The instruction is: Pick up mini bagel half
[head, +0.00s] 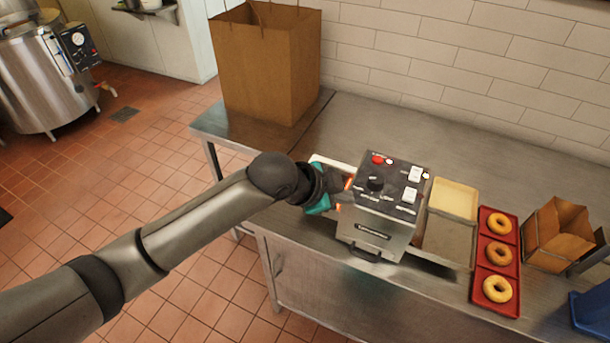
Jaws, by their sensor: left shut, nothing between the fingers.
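My left arm comes in from the left, and its gripper (333,186) is at the left side of the metal toaster-like machine (378,232). The fingers are shut with nothing between them, though the machine and wrist partly hide them. Orange glowing spots and a teal piece (319,205) show by the wrist. Three ring-shaped bagels lie on red trays at the right: a back one (499,224), a middle one (499,252) and a front one (497,289). I cannot make out a separate mini bagel half. My right gripper is not in view.
The steel counter (365,125) runs along the white tiled wall. A big paper bag (265,65) stands at the back left. A cream tray (453,199) lies right of the machine. A small paper bag (562,236) and a blue container (592,312) are at the right.

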